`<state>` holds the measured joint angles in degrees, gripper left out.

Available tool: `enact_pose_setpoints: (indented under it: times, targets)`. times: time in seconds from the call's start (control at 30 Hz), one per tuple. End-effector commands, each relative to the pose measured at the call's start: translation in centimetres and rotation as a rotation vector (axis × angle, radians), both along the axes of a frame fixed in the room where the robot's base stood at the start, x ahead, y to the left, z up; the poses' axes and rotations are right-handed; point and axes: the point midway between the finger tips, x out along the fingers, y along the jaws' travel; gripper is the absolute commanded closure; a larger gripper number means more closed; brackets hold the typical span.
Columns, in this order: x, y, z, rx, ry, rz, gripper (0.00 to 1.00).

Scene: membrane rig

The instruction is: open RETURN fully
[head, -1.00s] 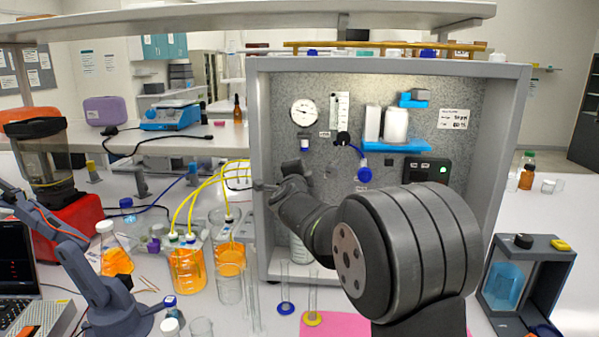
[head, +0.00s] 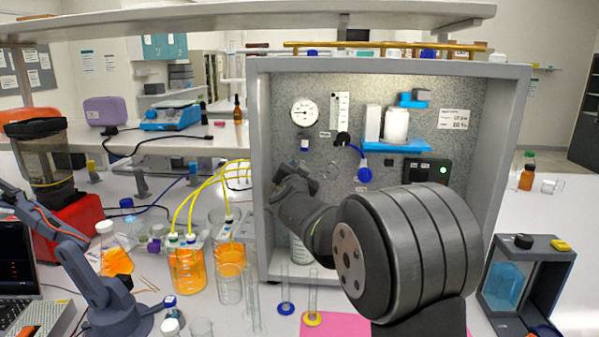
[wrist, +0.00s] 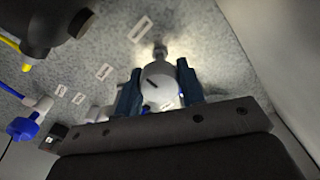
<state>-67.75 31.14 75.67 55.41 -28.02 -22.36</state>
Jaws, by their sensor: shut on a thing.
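In the wrist view my gripper (wrist: 159,87) has its two blue-grey fingers on either side of a round white knob (wrist: 157,75) with a dark pointer line on its face. The gripper is shut on this knob, and the pointer line lies slanted. A metal fitting sticks out of the panel just beyond the knob. In the head view my gripper (head: 296,174) is at the lower left of the speckled panel (head: 283,130), and my wrist hides the knob. The small panel labels are too blurred to read, so I cannot tell which one reads RETURN.
A round gauge (head: 304,112), a flow tube (head: 340,110) and a blue valve (head: 364,174) are on the panel. The grey housing wall (head: 258,160) stands close to my gripper's left. Yellow tubes (head: 190,195) and beakers with orange liquid (head: 187,270) stand left of the rig.

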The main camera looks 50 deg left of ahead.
Motion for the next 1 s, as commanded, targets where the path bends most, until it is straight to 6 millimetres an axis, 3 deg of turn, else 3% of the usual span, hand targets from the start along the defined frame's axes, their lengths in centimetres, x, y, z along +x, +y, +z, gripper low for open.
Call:
enact_pose_setpoints:
  times: [0.67, 0.7, 0.8, 1.0]
  targets:
    - [-0.01, 0.01, 0.02, -0.045, -0.045, 0.000, 0.87]
    - [-0.01, 0.01, 0.02, -0.045, -0.045, 0.000, 0.60]
    - [0.00, 0.00, 0.01, -0.045, -0.045, 0.000, 0.42]
    - [-0.01, 0.01, 0.00, -0.044, -0.044, 0.000, 0.42]
